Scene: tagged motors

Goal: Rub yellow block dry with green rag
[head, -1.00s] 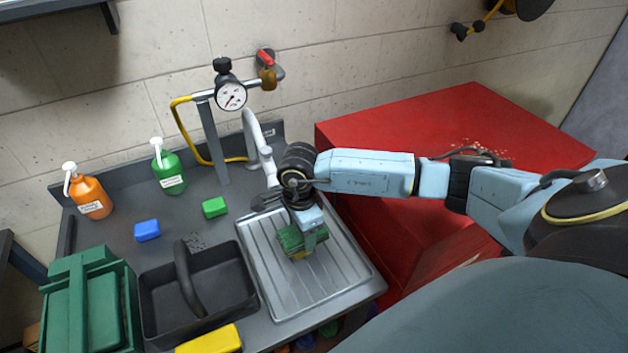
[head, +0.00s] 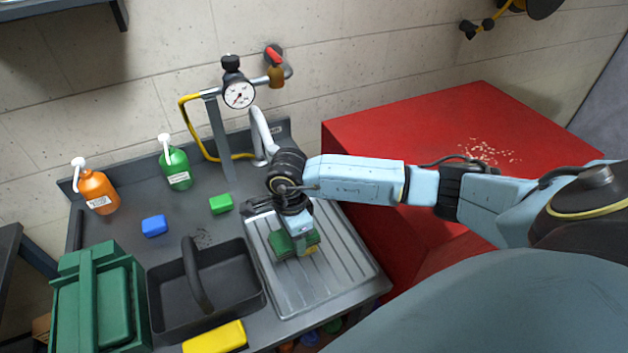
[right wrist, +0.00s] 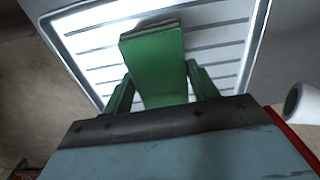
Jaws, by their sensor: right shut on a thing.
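My right gripper (head: 295,238) is shut on the green rag (head: 283,245), low over the ribbed metal drainboard (head: 345,265). A small patch of yellow block (head: 311,250) shows at the rag's right edge in the head view. The rest of that block is hidden under the rag and gripper, and I cannot tell how firmly they touch. The block is not visible in the right wrist view. My left gripper is not in view.
A black basket (head: 205,290) stands left of the drainboard, with a yellow sponge-like block (head: 215,338) before it. A red cabinet (head: 400,135) is right.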

